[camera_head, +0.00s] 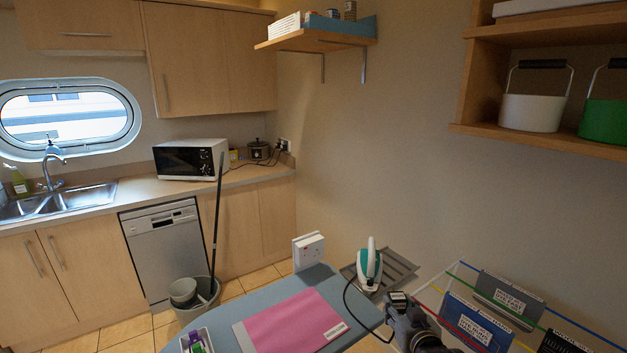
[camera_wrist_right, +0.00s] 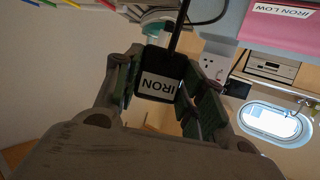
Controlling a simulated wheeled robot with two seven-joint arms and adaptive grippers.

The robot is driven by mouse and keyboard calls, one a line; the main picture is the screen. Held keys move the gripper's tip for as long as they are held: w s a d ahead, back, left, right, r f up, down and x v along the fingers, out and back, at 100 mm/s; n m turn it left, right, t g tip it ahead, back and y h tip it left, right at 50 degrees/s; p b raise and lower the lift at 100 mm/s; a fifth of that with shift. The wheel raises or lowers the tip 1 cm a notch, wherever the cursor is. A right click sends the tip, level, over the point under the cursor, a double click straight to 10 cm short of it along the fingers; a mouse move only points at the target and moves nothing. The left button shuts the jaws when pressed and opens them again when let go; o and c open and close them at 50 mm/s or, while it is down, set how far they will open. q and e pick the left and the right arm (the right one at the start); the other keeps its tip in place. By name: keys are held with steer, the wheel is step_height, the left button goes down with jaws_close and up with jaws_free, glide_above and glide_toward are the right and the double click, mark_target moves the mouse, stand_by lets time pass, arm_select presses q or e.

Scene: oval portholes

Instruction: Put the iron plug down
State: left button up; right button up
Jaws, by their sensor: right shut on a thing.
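The black iron plug (camera_wrist_right: 158,84), with a white label reading IRON, is between the fingers of my right gripper (camera_wrist_right: 160,92) in the wrist view. The gripper is shut on it and its cord runs up from it. In the head view the right gripper (camera_head: 398,302) holds the plug beside the ironing board's (camera_head: 345,305) right edge. The white and teal iron (camera_head: 369,266) stands on a grey rest (camera_head: 400,268) at the board's far end. A white socket box (camera_head: 308,250) stands at the board's far edge, apart from the plug. My left gripper is out of view.
A pink cloth (camera_head: 292,322) lies on the board, with a tray (camera_head: 187,341) at the near left. A rack with coloured rails (camera_head: 450,270) and labelled folders (camera_head: 478,322) is at the right. A bucket (camera_head: 198,309) with a mop stands on the floor.

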steer(key=s+f, duration=0.7)
steer(key=f, duration=0.4)
steer(key=shift+s+a+f, duration=0.15)
steer(key=shift+s+f, duration=0.05)
steer(key=shift+s, duration=0.2)
steer(key=shift+w+r, duration=0.1)
steer(key=shift+r, duration=0.05)
